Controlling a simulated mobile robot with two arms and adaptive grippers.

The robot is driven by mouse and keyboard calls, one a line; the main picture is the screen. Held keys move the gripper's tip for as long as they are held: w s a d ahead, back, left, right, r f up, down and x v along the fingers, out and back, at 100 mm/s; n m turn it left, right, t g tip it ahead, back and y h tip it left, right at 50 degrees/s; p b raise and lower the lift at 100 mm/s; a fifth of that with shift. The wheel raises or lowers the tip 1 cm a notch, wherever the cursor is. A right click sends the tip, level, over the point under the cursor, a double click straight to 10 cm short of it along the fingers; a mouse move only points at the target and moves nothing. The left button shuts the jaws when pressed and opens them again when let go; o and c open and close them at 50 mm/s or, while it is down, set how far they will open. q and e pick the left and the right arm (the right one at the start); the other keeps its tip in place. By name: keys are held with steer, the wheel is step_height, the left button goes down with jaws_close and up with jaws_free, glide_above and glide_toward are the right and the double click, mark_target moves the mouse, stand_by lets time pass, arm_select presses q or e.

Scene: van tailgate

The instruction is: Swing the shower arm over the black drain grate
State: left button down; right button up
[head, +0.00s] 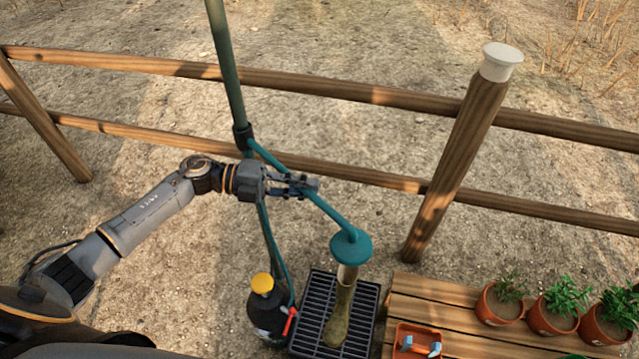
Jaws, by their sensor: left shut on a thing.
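The teal shower arm (330,212) runs from a collar on the dark green upright pole (228,70) down to the right and ends in a round teal shower head (350,247). My left gripper (305,186) is shut on the shower arm partway along it. The black drain grate (312,300) lies on the ground at the bottom centre. The shower head appears above the grate's upper right part in the picture. My right gripper is out of view.
A black container with a yellow cap (262,283) and a red-tipped hose stands left of the grate. A wooden platform (460,318) to the right bears potted plants (500,300) and an orange tray (405,332). A wooden fence (370,93) crosses behind.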

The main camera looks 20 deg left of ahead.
arm_select(q)
steer(key=shift+s+a+m+g, duration=0.3)
steer(key=shift+s+g, duration=0.1)
steer(key=shift+s, duration=0.05)
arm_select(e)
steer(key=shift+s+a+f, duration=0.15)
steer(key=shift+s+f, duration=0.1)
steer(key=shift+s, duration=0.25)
arm_select(q)
steer(key=c, duration=1.3)
jaws_free()
steer(key=v, duration=1.2)
steer(key=shift+f, duration=0.15)
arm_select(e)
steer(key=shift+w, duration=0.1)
arm_select(q)
steer(key=shift+w+f, duration=0.1)
